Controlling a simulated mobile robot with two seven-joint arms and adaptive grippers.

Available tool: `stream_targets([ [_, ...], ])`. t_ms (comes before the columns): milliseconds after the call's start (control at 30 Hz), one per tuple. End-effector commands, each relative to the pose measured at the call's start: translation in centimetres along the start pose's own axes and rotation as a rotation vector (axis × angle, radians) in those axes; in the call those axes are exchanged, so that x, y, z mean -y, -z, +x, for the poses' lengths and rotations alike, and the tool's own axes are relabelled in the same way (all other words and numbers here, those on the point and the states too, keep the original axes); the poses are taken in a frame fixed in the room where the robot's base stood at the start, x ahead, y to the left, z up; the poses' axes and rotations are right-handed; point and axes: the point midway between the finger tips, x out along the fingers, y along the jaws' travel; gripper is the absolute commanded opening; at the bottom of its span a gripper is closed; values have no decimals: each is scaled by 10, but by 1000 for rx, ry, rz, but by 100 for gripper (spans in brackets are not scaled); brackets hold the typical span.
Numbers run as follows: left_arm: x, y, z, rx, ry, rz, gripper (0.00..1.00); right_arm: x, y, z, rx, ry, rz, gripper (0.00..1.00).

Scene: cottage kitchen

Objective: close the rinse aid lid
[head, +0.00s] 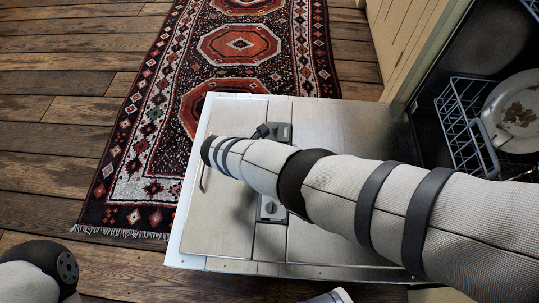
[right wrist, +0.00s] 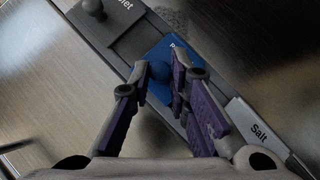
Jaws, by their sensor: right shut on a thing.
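The blue rinse aid lid (right wrist: 160,52) shows in the middle of the right wrist view, on a dark dispenser strip; its label is mostly covered. My right gripper (right wrist: 164,75) is shut on the lid's round blue knob, with one finger on each side. From this angle I cannot tell whether the lid lies flush or is tilted up. In the head view the dispenser (head: 280,134) is on the lowered dishwasher door (head: 350,122), partly hidden under my right arm, which also hides the lid and right gripper. My left gripper is out of view.
On the dispenser, a dark knobbed lid (right wrist: 95,10) and a grey lid marked Salt (right wrist: 254,127) flank the blue one. A patterned rug (head: 150,110) lies beyond the door.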

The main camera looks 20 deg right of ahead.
Motion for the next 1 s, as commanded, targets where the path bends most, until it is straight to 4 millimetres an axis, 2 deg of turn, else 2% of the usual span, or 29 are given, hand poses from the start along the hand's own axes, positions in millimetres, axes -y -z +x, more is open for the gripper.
stream_targets([
  [33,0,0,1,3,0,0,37,0,6,-1,-8,1,-2,0],
  [433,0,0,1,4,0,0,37,0,5,-3,-4,3,-4,0],
  [467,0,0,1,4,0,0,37,0,5,-3,-4,3,-4,21],
  [533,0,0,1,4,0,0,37,0,4,-2,-3,3,-4,37],
  [1000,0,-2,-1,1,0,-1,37,0,0,-2,-1,0,-1,37],
])
